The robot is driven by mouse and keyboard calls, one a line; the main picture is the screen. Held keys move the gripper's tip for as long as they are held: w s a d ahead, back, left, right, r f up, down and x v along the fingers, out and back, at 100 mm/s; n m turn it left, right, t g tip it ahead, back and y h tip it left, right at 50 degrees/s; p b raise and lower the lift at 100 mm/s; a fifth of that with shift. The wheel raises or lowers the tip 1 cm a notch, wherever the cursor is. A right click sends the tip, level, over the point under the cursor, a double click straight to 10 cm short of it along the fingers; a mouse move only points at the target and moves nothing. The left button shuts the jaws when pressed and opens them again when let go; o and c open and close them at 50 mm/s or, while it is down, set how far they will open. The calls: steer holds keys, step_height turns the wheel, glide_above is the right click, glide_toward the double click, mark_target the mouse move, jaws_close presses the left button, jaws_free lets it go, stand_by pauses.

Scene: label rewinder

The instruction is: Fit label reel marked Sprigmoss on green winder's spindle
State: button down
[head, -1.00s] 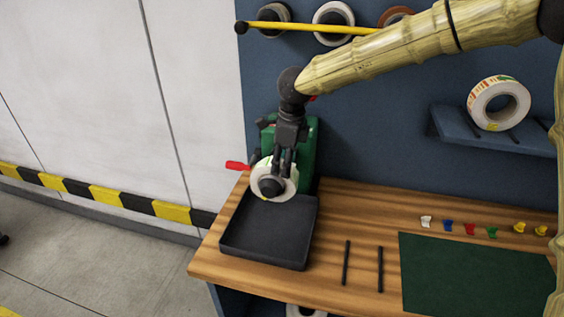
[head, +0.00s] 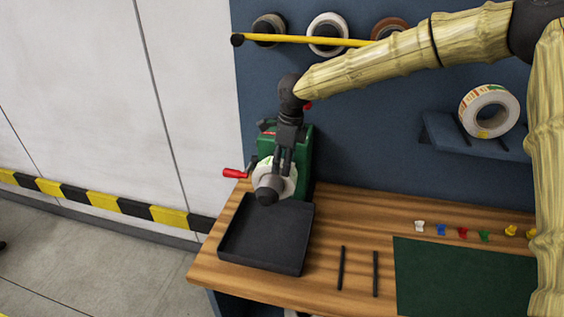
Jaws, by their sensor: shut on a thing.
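The green winder (head: 301,150) stands at the back left of the workbench, with a red-handled crank (head: 235,173) on its left side. A white label reel (head: 289,181) is upright at the winder's front. Its marking cannot be read from here. My gripper (head: 279,172) points down and is shut on the reel's upper part. A dark round spindle end (head: 267,190) shows in front of the reel, so the reel appears to be around the spindle. How far back it sits is partly hidden by my gripper.
A black tray (head: 232,254) lies just below the reel. Several reels hang on the wall behind a yellow bar (head: 300,37). Another reel (head: 489,111) stands on a blue shelf (head: 470,146). Two black rods, coloured clips and a green mat (head: 450,280) occupy the bench's right side.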

steer(key=shift+w+d+p, duration=0.35)
steer(key=shift+w+p, duration=0.2)
steer(key=shift+w, duration=0.35)
steer(key=shift+w, duration=0.15)
steer(key=c, duration=0.7)
jaws_free()
steer(key=shift+d+f, duration=0.1)
steer(key=shift+r+p, duration=0.35)
steer(key=shift+r, duration=0.05)
steer(key=shift+s+d+r+p, duration=0.1)
steer(key=shift+d+r+p, duration=0.15)
steer(key=shift+r+p, duration=0.7)
steer(key=shift+s+d+r+p, duration=0.15)
steer(key=shift+d+r+p, duration=0.15)
steer(key=shift+r+p, duration=0.7)
steer(key=shift+s+d+r+p, duration=0.1)
steer(key=shift+d+r+p, duration=0.15)
steer(key=shift+r+p, duration=0.7)
steer(key=shift+r, duration=0.1)
